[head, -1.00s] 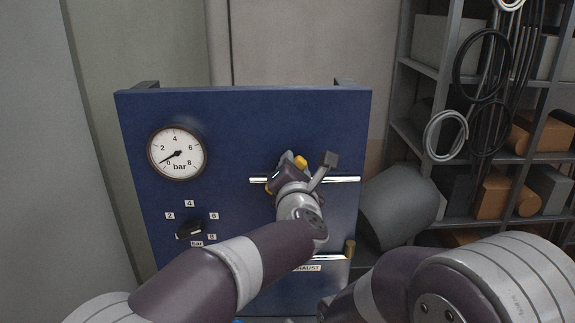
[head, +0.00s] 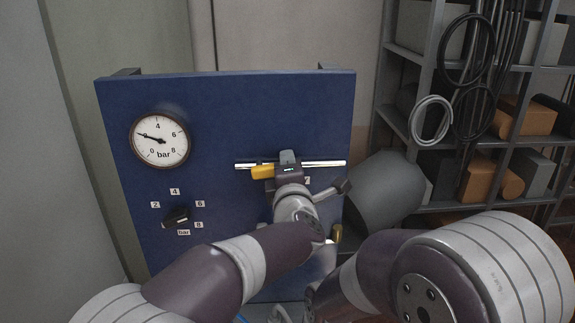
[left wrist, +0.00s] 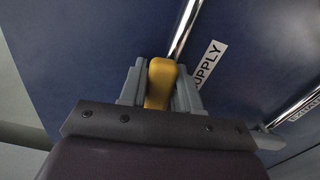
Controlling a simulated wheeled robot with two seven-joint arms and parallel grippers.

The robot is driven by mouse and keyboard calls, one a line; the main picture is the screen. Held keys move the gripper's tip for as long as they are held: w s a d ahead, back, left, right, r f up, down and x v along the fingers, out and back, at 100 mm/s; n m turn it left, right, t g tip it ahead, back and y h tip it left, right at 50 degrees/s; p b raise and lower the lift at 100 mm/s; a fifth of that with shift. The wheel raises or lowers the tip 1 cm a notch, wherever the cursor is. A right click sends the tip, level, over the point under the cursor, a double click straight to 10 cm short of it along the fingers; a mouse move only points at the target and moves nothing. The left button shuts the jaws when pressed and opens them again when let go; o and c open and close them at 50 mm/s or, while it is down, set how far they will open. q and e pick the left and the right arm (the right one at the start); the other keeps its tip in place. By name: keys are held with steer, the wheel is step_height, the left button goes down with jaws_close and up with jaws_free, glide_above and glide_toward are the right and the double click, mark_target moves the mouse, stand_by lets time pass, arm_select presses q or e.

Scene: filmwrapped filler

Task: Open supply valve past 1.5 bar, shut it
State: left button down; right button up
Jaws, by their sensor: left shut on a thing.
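The yellow supply valve handle (head: 262,172) lies roughly along the silver upper pipe (head: 325,164) on the blue panel (head: 225,110). My left gripper (head: 283,165) is at that handle. In the left wrist view the yellow handle (left wrist: 160,82) sits between the grey fingers (left wrist: 160,92), which are shut on it; the SUPPLY label (left wrist: 207,64) is beside the pipe. The round gauge (head: 160,140) has its needle pointing left, close to the 2 mark, so about 2 bar. My right arm enters from the right; its gripper does not show.
A black knob (head: 176,217) with numbers around it is at lower left of the panel. My left arm covers much of the lower panel. A grey rounded vessel (head: 385,195) and a shelf with orange blocks (head: 526,116) and hanging hoses (head: 468,50) stand at the right.

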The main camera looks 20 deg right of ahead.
arm_select(q)
steer(key=shift+f, duration=0.2)
stand_by(0.3)
steer(key=c, duration=1)
jaws_free()
steer(key=shift+o, duration=0.6)
steer(key=shift+s+r, duration=0.1)
steer(key=shift+s, duration=0.05)
